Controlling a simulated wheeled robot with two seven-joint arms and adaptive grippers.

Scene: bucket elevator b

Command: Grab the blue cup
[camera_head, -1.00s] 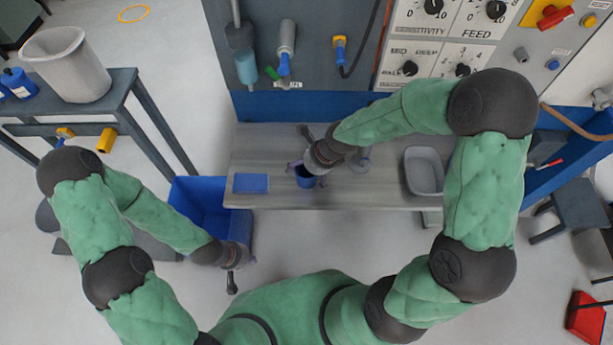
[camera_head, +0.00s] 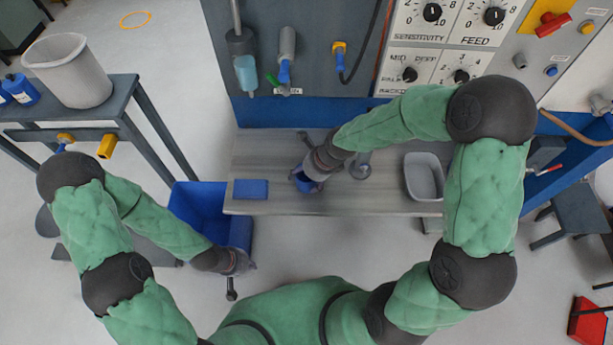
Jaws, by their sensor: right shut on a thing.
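The small blue cup (camera_head: 304,184) is at the front part of the grey bench, in the middle of the view. My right gripper (camera_head: 308,176) reaches it from the upper right and is shut on it. The arm and fingers hide part of the cup, and I cannot tell whether its base touches the bench. My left gripper (camera_head: 238,270) hangs at the lower left, in front of the blue bin and away from the cup. Its fingers are too small and dark to tell whether they are open.
The grey bench (camera_head: 380,200) also holds a flat blue block (camera_head: 251,189) on the left and a grey tray (camera_head: 424,177) on the right. A blue bin (camera_head: 192,205) stands below at left. A control panel (camera_head: 435,50) rises behind the bench.

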